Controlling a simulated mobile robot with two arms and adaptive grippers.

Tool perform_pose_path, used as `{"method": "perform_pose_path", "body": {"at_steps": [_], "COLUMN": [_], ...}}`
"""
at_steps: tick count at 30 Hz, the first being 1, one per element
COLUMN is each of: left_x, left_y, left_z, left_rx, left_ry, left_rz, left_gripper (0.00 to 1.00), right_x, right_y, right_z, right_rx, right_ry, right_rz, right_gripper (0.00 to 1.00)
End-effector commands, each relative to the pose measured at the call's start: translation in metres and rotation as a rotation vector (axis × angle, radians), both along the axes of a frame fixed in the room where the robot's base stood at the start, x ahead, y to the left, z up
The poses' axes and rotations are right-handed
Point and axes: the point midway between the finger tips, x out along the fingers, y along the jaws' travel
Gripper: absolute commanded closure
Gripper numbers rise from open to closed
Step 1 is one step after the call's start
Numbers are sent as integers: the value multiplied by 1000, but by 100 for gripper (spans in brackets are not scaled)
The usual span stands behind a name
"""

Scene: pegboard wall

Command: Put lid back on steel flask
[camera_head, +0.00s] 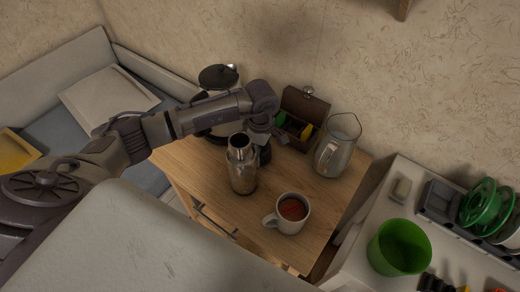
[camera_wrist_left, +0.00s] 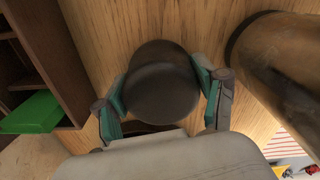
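The steel flask (camera_head: 242,167) stands upright and open-topped on the wooden table. Its metal side shows at the right of the left wrist view (camera_wrist_left: 280,65). The lid, a dark round cap (camera_wrist_left: 162,82), is between the two fingers of my left gripper (camera_wrist_left: 162,88), with the teal pads against its sides. In the head view the lid (camera_head: 265,154) shows as a dark shape just right of the flask, under my left gripper (camera_head: 260,139). I cannot tell whether the lid rests on the table or is slightly raised. My right gripper is not in view.
A mug of tea (camera_head: 289,213) stands in front on the table (camera_head: 235,209). A glass pitcher (camera_head: 337,146) and an open wooden box (camera_head: 305,108) stand behind. A dark-lidded pot (camera_head: 218,77) is partly behind my arm. A green bucket (camera_head: 399,247) is on the right shelf.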

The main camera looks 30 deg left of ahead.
Motion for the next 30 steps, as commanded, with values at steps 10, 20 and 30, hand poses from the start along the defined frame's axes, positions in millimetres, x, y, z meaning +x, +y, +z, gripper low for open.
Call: {"method": "perform_pose_path", "body": {"at_steps": [10,20,30], "left_x": [0,1,4], "left_y": [0,0,-57], "left_z": [0,26,73], "left_rx": [0,0,-2], "left_ry": [0,-4,-4], "left_rz": [0,-2,-7], "left_gripper": [64,64,64], "right_x": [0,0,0], "right_y": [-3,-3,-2], "right_z": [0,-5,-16], "right_rx": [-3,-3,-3], "right_ry": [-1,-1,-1], "right_rz": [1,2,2], "right_gripper": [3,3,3]}}
